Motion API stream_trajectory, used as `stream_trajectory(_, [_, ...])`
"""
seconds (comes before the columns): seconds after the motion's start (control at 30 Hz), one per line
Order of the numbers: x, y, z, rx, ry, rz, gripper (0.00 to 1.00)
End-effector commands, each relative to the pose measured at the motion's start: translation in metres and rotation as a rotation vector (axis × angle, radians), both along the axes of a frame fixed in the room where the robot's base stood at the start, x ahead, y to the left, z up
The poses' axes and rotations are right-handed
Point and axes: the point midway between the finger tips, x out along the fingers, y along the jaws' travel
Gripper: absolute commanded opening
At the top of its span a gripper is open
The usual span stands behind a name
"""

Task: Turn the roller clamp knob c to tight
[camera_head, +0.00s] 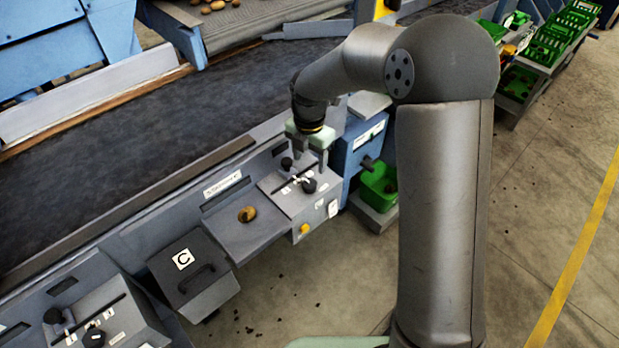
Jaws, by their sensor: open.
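My gripper (312,160) is open and points down over a small grey control panel (280,194) at the belt's near edge. The panel has a slanted slot with small white labels. One black knob (309,185) sits at its front, just below my gripper in the picture. Another black knob (287,163) sits at the back, left of the fingers. I cannot read which of them is the roller clamp knob c. I cannot tell if a finger touches either knob. A dark lid marked C (183,260) lies to the left.
A grey tray with a potato (247,214) lies between the lid and the panel. A similar panel (110,320) with black knobs is at lower left. A yellow button (304,228) is on the front face. A green crate (378,186) stands right. The dark belt (200,110) runs behind.

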Motion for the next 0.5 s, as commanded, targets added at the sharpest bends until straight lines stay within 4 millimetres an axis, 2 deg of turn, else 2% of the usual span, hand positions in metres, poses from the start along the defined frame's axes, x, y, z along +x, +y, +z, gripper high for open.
stream_trajectory(0.1, [-0.001, 0.0, -0.027, -0.002, 0.005, 0.0, 0.59])
stream_trajectory(0.23, [-0.001, 0.0, -0.052, -0.001, 0.004, -0.001, 0.59])
stream_trajectory(0.5, [0.0, 0.0, -0.084, 0.0, 0.001, -0.002, 0.59])
